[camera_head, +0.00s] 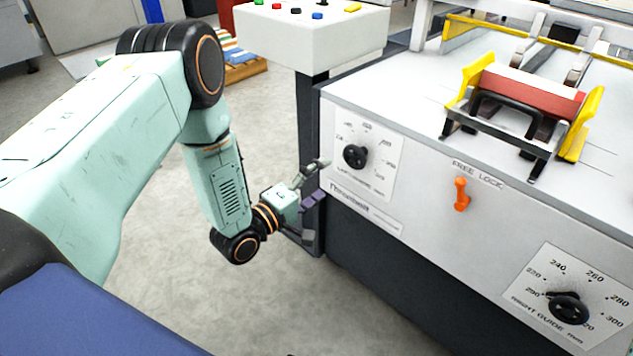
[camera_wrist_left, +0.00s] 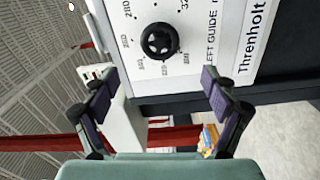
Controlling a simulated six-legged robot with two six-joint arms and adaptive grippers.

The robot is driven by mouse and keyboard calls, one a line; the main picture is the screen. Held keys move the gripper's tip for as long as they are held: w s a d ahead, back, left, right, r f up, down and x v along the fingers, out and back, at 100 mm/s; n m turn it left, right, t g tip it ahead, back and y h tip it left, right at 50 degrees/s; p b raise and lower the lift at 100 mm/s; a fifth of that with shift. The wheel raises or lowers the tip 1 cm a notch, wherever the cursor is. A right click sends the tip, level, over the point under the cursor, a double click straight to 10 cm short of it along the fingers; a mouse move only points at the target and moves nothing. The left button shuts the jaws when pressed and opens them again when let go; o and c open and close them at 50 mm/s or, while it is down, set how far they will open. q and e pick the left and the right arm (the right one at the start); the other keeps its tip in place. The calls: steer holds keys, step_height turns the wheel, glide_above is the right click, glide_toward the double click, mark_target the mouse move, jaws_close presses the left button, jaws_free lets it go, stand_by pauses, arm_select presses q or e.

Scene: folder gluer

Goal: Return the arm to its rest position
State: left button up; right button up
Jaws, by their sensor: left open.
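My left arm comes in from the left in the head view. My left gripper (camera_head: 312,205) is at the left end of the machine's front panel, by the black post. In the left wrist view my left gripper (camera_wrist_left: 160,92) has its two fingers wide apart with nothing between them. The black left guide knob (camera_head: 355,156) is on the panel, up and right of the gripper. In the left wrist view the knob (camera_wrist_left: 159,41) stands beyond the fingertips, apart from them. My right gripper is not in view.
The folder gluer (camera_head: 400,220) fills the right side, with an orange lock lever (camera_head: 461,194) and a right guide knob (camera_head: 568,308). A control box (camera_head: 310,38) with coloured buttons stands on the post. Pallet goods (camera_head: 240,62) lie behind. The floor (camera_head: 290,300) below the gripper is clear.

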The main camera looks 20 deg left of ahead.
mark_target(352, 158)
arm_select(q)
steer(key=shift+s+a, duration=0.15)
steer(key=shift+s, duration=0.3)
steer(key=x, duration=1.2)
stand_by(0.4)
